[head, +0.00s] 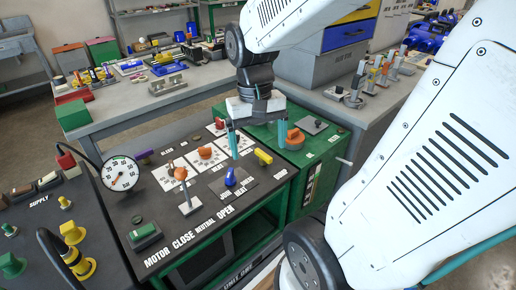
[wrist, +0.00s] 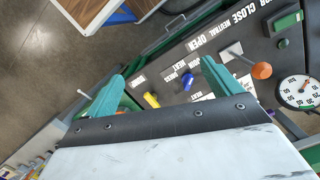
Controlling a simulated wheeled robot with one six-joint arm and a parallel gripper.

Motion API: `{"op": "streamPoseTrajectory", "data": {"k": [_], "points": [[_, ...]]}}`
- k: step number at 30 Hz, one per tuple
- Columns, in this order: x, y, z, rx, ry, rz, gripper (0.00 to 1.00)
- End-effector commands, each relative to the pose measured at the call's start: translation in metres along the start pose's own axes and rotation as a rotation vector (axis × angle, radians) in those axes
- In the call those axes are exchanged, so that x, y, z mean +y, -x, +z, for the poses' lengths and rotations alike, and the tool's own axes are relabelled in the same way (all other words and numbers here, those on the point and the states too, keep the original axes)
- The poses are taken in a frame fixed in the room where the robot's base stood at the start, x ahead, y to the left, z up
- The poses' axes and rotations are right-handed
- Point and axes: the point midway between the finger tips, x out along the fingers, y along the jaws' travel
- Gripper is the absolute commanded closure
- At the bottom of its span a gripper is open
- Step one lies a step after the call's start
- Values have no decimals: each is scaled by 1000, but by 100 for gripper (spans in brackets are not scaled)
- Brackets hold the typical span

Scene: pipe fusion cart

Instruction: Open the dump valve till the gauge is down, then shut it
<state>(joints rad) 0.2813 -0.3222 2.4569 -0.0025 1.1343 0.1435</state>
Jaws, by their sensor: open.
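The white round gauge (head: 119,173) stands at the panel's left back; it also shows at the right edge of the wrist view (wrist: 297,92). Its reading is too small to tell. The dark control panel has a yellow handle (head: 263,157), a blue handle (head: 230,177) and an orange-balled lever (head: 180,173) by the words CLOSE NEUTRAL OPEN. My gripper (head: 258,138) is open and empty above the panel's right side, teal fingers pointing down. In the wrist view the yellow handle (wrist: 151,100) lies between the fingers, apart from them.
A supply panel with yellow plugs (head: 73,232) is at left. Grey benches with tools stand behind.

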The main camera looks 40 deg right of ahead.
Motion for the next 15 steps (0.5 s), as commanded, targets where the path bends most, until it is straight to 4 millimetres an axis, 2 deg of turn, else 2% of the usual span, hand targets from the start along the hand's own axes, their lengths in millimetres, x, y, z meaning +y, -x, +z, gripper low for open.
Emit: {"op": "streamPoseTrajectory", "data": {"k": [1,3,9,13,15], "points": [[8,-11,-19,-25,-89,-2,10],[20,-24,-43,-40,-222,-5,10],[54,-67,-108,-46,-612,-15,10],[71,-90,-146,-11,-861,-30,10],[74,-92,-163,26,-970,-47,10]]}}
